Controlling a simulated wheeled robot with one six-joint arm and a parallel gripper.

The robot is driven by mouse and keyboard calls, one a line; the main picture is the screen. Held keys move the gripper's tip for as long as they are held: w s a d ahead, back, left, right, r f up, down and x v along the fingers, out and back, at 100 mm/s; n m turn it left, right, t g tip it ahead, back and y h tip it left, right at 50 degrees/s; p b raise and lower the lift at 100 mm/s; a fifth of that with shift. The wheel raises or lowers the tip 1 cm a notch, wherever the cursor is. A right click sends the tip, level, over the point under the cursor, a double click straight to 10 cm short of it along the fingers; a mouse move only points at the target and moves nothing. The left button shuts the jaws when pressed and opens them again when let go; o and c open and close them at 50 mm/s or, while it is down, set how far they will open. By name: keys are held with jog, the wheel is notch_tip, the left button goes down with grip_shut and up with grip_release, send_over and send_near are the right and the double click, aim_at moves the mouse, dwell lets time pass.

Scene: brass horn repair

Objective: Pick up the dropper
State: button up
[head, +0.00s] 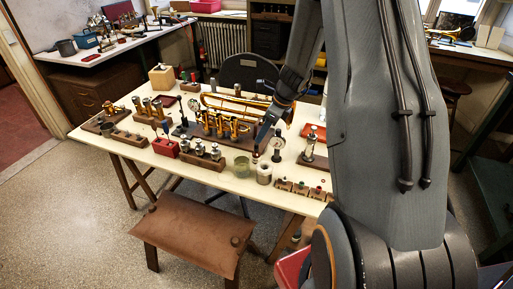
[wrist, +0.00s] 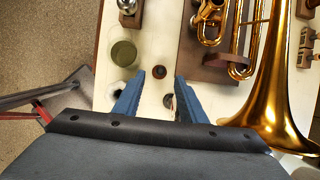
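My gripper (wrist: 159,77) is open, with its two blue fingers apart and pointing down over the pale bench top. A small dark brown round thing (wrist: 159,71), seen from above, shows between the fingertips with gaps on both sides. It may be the dropper, but its shape is too small to be sure. In the head view my gripper (head: 260,140) is low over the bench, just above a small brownish upright item (head: 255,157). Contact cannot be told. A second small brown disc (wrist: 167,100) lies nearer the palm.
A green jar (wrist: 124,53) stands left of the fingers. A brass bell (wrist: 277,90) is close on the right. In the head view a pale round spool (head: 264,174) and a gauge on a stand (head: 278,145) crowd the spot. A brown stool (head: 190,235) stands in front.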

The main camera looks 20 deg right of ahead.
aim_at(256, 151)
jog(key=shift+p+x, duration=1.35)
jog(key=shift+x, duration=2.3)
grip_shut()
